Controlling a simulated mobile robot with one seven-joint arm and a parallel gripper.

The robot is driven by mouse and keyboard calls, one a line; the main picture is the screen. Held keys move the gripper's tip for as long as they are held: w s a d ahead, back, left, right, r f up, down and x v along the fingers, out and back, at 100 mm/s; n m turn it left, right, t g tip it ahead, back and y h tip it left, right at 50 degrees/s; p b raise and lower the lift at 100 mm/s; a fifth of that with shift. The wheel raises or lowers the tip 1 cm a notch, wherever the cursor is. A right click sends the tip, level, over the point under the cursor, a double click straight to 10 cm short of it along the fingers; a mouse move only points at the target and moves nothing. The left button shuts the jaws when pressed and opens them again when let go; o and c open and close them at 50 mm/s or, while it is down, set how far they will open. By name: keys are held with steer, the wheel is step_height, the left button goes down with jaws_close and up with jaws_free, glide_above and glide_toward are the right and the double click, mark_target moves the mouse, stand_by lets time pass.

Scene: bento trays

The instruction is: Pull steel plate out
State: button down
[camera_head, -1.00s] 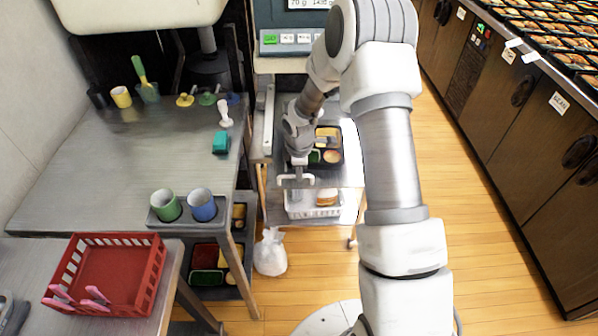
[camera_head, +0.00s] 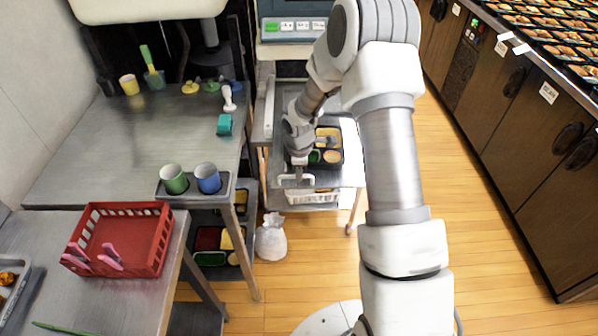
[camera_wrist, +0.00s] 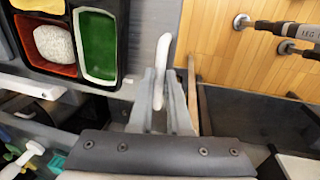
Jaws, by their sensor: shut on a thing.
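The steel plate (camera_head: 348,176) is a shiny flat sheet sticking out from the stand under the machine. A black bento tray (camera_head: 342,160) with colored compartments lies on it. My gripper (camera_head: 297,182) is at the plate's front left edge. In the wrist view, my gripper (camera_wrist: 165,105) is shut around a pale bar that looks like the plate's handle (camera_wrist: 162,55). The bento tray (camera_wrist: 118,72) shows close by at upper left there. The exact contact is partly hidden by the fingers.
A white basket (camera_head: 312,198) sits below the plate, and a white bag (camera_head: 271,240) stands on the floor. A metal table with a cup holder (camera_head: 228,184) and a red basket (camera_head: 150,262) are at left. Wooden floor (camera_head: 450,190) is free at right.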

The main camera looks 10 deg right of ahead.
stand_by(0.3)
steer(key=c, duration=0.9)
jaws_free()
steer(key=shift+o, duration=0.2)
steer(key=s+r+p, duration=0.2)
steer(key=s+r, duration=0.1)
steer(key=r, duration=1.4)
steer(key=shift+s+a, duration=0.2)
steer(key=shift+a, duration=0.15)
steer(key=shift+r, duration=0.15)
steer(key=s+d+r+m+t, duration=0.1)
steer(key=s+r+m+t, duration=0.1)
steer(key=s+r+m, duration=1.25)
steer(key=s+r+m+t, duration=0.1)
steer(key=s+r, duration=0.2)
steer(key=s, duration=0.9)
steer(key=shift+a+r, duration=0.3)
steer(key=shift+a, duration=0.1)
